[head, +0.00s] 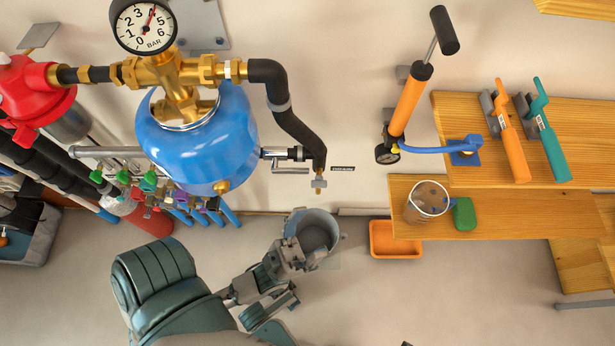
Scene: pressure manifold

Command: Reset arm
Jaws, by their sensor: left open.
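My left arm comes in from the lower left. Its gripper (303,258) is open, low in the middle of the head view, over the grey floor. A grey round bucket-like container (318,232) shows right at the fingers. The gripper overlaps its near-left side, and I cannot tell whether they touch. The container's opening faces up and shows a dark, seemingly empty inside. My right gripper is not in view.
A blue pressure tank (200,140) with brass fittings and a gauge (145,26) hangs at upper left. A black hose (296,125) ends in a small tap (319,183) above the container. An orange tray (395,240) and wooden shelves (500,228) are right.

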